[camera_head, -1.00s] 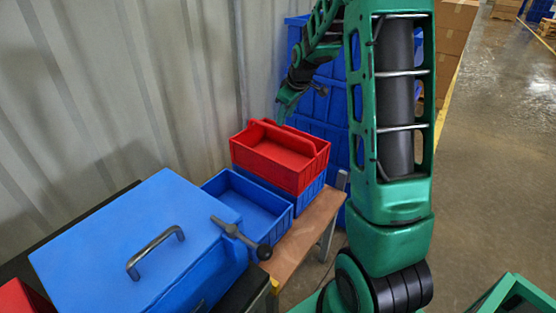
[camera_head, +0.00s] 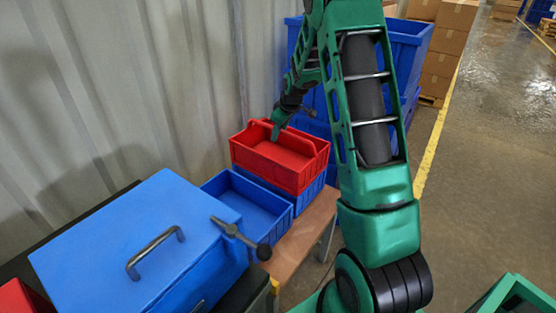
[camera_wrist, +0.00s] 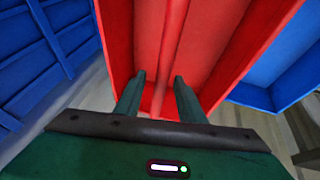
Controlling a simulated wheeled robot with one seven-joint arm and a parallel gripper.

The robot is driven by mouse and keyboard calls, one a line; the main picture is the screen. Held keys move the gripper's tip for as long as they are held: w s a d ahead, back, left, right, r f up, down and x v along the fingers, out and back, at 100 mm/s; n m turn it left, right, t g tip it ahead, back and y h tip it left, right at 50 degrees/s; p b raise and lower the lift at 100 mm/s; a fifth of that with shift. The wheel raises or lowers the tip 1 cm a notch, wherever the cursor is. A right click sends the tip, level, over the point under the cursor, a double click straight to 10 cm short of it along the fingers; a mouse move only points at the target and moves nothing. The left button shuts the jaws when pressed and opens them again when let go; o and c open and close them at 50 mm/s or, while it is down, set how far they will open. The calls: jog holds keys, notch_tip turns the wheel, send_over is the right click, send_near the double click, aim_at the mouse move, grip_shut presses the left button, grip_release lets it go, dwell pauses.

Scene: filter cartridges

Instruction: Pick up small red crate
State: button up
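The small red crate (camera_head: 272,162) sits on top of a blue crate (camera_head: 305,195) at the end of the bench. It has a raised handle bar along its middle. My gripper (camera_head: 277,131) is at the far side of the red crate, pointing down. In the wrist view, the two fingers of my gripper (camera_wrist: 158,85) are apart, one on each side of the red crate's handle bar (camera_wrist: 163,60). A gap shows between the fingers and the bar. The fingertips' exact depth relative to the bar is hard to tell.
An open blue crate (camera_head: 243,208) stands beside the stack. A large blue box with a handle (camera_head: 140,240) is in front on the left. Tall blue bins (camera_head: 405,45) stand behind my arm. A corrugated wall (camera_head: 120,90) closes off the left. The floor at right (camera_head: 490,150) is clear.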

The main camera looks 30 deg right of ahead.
jog(key=shift+c, duration=0.6)
grip_shut()
jog(key=shift+w, duration=0.1)
jog(key=shift+r, duration=0.1)
jog(key=shift+r, duration=1.65)
jog(key=s+a+r, duration=0.3)
jog(key=a+r, duration=0.8)
jog(key=r, duration=0.1)
jog(key=shift+a, duration=0.15)
